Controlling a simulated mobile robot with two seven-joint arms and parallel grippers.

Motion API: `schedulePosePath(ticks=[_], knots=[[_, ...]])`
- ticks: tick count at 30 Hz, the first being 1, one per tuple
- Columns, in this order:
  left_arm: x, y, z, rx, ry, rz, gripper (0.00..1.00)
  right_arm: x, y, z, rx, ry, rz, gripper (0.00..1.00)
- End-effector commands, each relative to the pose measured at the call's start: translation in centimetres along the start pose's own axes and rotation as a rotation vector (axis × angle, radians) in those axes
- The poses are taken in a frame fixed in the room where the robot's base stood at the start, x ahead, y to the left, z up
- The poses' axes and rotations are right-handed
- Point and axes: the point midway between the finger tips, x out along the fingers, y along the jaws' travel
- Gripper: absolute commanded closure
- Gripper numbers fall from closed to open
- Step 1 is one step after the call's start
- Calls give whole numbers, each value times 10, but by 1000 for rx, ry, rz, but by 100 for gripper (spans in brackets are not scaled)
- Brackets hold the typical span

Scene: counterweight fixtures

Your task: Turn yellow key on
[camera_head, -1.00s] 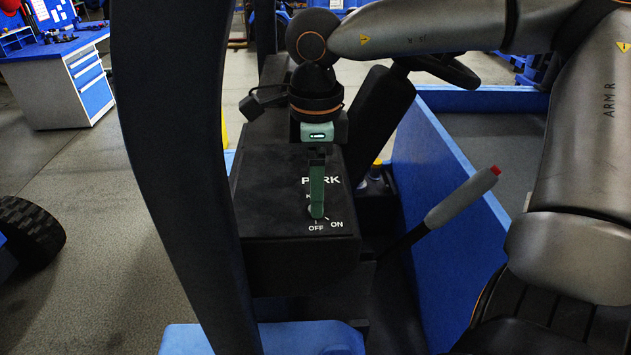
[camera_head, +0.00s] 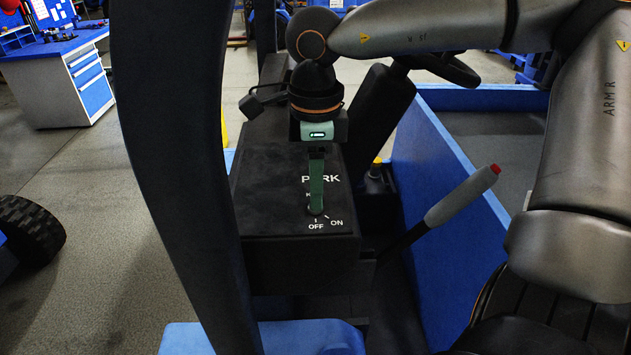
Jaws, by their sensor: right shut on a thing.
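My right gripper (camera_head: 316,205) reaches down from the top over the black console and points at the key switch, beside the white OFF and ON marks (camera_head: 325,225). Its green finger covers the spot where the key sits. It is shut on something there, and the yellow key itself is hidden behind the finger. My left gripper is not in view.
The black console (camera_head: 260,190) carries the word PARK. A grey lever with a red tip (camera_head: 462,195) stands to the right, before a blue side panel (camera_head: 440,180). A dark curved post (camera_head: 175,150) blocks the left. A blue workbench (camera_head: 70,75) stands far left.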

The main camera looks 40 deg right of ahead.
Motion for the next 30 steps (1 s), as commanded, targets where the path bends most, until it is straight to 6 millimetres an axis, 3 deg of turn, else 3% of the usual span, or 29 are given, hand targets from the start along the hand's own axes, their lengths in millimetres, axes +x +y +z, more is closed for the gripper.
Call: schedulePosePath(ticks=[11,30], knots=[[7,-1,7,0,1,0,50,1,0,0,67,0,-3,100],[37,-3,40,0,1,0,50,1,-1,0,569,-2,-6,100]])
